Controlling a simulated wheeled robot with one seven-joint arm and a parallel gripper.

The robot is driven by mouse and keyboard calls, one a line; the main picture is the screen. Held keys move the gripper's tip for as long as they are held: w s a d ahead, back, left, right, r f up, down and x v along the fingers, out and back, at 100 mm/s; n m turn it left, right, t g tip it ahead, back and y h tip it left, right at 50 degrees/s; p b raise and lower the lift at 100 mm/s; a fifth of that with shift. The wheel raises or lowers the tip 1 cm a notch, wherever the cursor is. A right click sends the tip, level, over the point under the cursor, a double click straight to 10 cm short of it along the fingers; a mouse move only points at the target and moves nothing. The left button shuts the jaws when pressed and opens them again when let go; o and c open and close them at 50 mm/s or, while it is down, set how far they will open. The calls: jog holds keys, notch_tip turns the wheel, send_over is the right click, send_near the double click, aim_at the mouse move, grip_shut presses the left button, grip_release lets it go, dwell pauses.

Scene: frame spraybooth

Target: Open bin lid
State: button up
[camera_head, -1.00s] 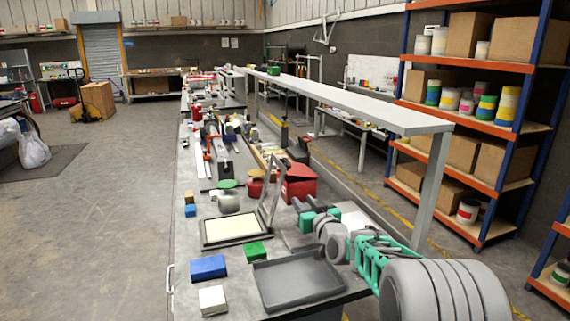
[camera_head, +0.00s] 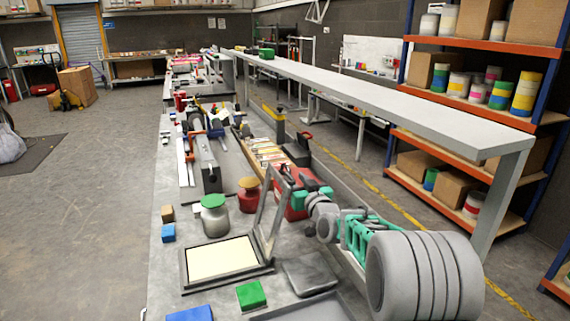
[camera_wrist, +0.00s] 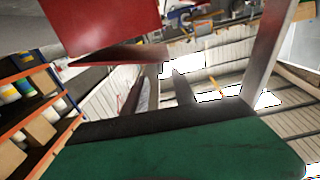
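The red bin (camera_head: 286,212) stands on the long grey bench in the head view, partly hidden behind a raised metal frame and my gripper. My gripper (camera_head: 308,200), with green parts, is at the bin's right side. I cannot tell whether it touches the bin. In the wrist view, a red panel (camera_wrist: 100,22) fills the upper left, apparently part of the bin, with a gap below it to the green and black gripper part at the bottom. Only one side of the gripper shows clearly, so its opening is hidden. How far the lid is raised cannot be told.
A dark-framed cream panel (camera_head: 222,260) has the upright metal frame (camera_head: 264,222) at its right. A green-lidded jar (camera_head: 214,216), a green block (camera_head: 251,295) and a blue block (camera_head: 190,314) are on the bench. Shelves (camera_head: 470,115) stand right; the left floor is open.

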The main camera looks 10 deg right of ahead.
aim_at(287, 168)
jog(key=w, duration=0.2)
jog(key=w+a+p, duration=0.1)
jog(key=w, duration=0.4)
jog(key=shift+w+a, duration=0.25)
jog(key=shift+a, duration=0.05)
grip_shut()
dwell(1.0)
